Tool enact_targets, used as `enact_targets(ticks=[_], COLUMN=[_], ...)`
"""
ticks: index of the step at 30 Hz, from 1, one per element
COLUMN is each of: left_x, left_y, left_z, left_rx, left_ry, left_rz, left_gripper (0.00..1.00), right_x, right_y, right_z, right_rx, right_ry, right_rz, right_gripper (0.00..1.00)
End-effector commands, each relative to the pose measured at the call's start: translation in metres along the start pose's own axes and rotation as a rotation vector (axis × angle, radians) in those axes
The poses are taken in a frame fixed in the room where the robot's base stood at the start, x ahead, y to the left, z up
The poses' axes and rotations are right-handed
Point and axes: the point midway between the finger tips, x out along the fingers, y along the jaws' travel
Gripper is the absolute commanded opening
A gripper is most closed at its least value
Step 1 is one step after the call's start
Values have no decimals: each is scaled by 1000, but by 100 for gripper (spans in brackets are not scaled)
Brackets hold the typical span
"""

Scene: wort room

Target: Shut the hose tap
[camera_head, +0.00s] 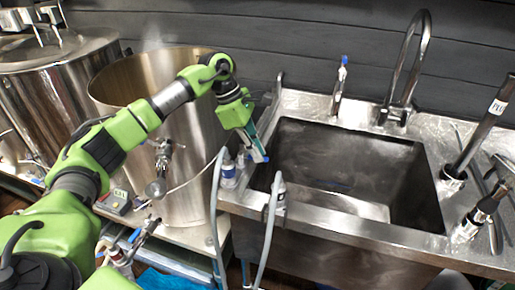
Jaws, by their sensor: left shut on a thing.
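My left gripper (260,152) reaches down over the left rim of the sink. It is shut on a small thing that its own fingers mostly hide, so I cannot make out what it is. A slim upright tap with a blue top (341,80) stands at the sink's back edge, well apart from the gripper. I cannot tell whether it is the hose tap, or whether it is open or shut. A grey hose (270,222) hangs over the sink's front edge, and another grey hose (215,200) hangs to its left. My right gripper is not in view.
The steel sink (375,225) has a tall curved faucet (420,50) behind it. Small bottles (229,172) stand at its left rim, close to my gripper. A large steel pot (185,190) with a valve (160,152) stands behind my left arm. The sink basin looks clear.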

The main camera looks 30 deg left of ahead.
Motion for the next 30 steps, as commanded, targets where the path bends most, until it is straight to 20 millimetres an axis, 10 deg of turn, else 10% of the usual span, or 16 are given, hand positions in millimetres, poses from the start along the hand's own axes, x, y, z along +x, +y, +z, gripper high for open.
enact_targets(ticks=[24,26,30], left_x=[0,0,0], left_y=[-6,-6,-6], left_z=[0,0,0], left_rx=[110,110,109], left_ry=[0,0,0], left_rz=[-44,-44,-44], left_gripper=[0,27,28], right_x=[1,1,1], right_y=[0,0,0], right_z=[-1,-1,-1], right_rx=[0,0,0], right_ry=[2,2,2], right_rz=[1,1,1], right_gripper=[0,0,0])
